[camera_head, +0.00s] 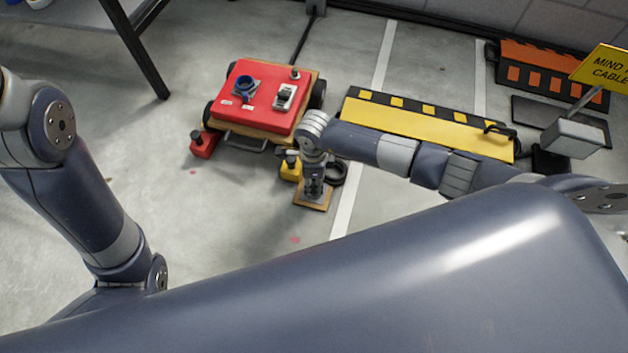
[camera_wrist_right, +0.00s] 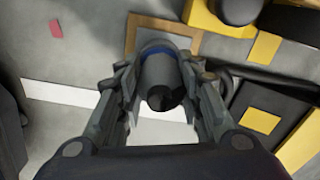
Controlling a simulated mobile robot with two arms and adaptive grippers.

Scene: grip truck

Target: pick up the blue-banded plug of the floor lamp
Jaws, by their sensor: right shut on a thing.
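The plug (camera_wrist_right: 161,80) is a dark cylinder with a blue band at its far end in the right wrist view. My right gripper (camera_wrist_right: 161,88) has its fingers on both sides of the plug and is shut on it. In the head view my right gripper (camera_head: 313,188) points down over a small wood-edged board (camera_head: 322,206) on the floor. The gripper hides the plug there. The board's wooden rim (camera_wrist_right: 165,23) also shows in the right wrist view, just beyond the plug. I cannot tell whether the plug touches the board. My left arm shows, but its gripper is out of view.
A red cart (camera_head: 262,98) with switches stands behind the gripper. A yellow block (camera_head: 291,170) and a dark ring (camera_head: 337,173) are close by. A yellow-black cable ramp (camera_head: 420,125) lies to the right, near a yellow sign (camera_head: 603,70). The floor at left is clear.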

